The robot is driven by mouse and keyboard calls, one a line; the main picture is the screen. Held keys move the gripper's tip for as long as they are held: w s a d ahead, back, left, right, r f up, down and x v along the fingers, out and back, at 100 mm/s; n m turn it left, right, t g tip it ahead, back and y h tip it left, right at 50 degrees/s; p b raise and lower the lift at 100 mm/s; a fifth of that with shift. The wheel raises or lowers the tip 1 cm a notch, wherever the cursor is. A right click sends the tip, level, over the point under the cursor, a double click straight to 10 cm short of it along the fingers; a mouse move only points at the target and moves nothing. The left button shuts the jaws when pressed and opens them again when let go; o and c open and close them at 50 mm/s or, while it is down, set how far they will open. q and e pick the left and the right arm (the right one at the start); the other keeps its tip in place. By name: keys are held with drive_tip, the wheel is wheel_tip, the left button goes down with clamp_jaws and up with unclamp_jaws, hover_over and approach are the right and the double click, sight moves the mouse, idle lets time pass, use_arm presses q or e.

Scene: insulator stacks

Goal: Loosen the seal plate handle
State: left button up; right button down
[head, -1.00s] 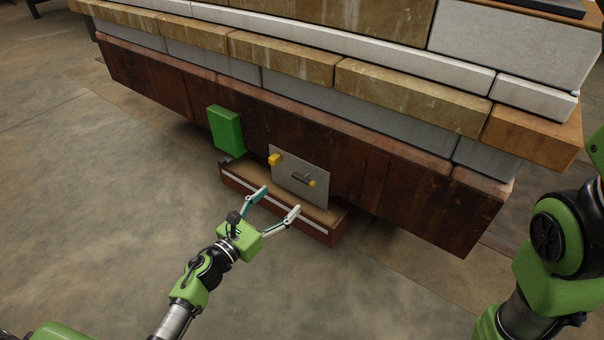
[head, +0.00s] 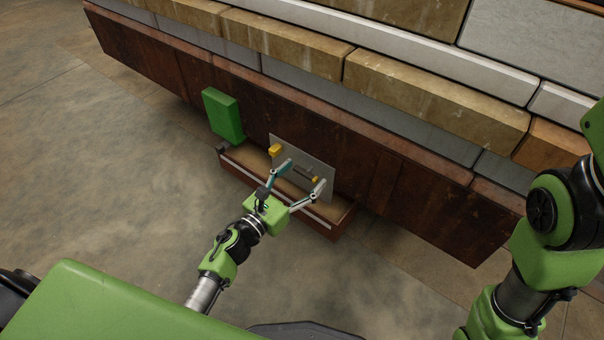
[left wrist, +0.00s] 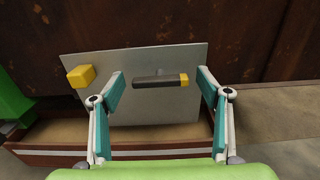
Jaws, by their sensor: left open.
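The grey seal plate (head: 318,155) stands against the dark rusty wall, with a yellow block (head: 275,150) at its upper left. Its handle (head: 304,173) is a dark bar with a yellow tip. In the left wrist view the handle (left wrist: 158,81) lies level across the plate (left wrist: 150,57), between my spread fingers. My left gripper (head: 302,180) is open and in front of the plate, with its fingertips on either side of the handle. I cannot tell whether they touch anything. My right arm shows at the right of the head view, but its gripper is out of sight.
A brown tray-like ledge (head: 233,170) with a pale stripe juts out below the plate. A green box (head: 223,115) is fixed on the wall to the left. Rows of stone and grey blocks (head: 440,98) lie above the wall. The concrete floor (head: 100,160) at left is clear.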

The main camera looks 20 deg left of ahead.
use_arm(q)
drive_tip(key=c, duration=1.1)
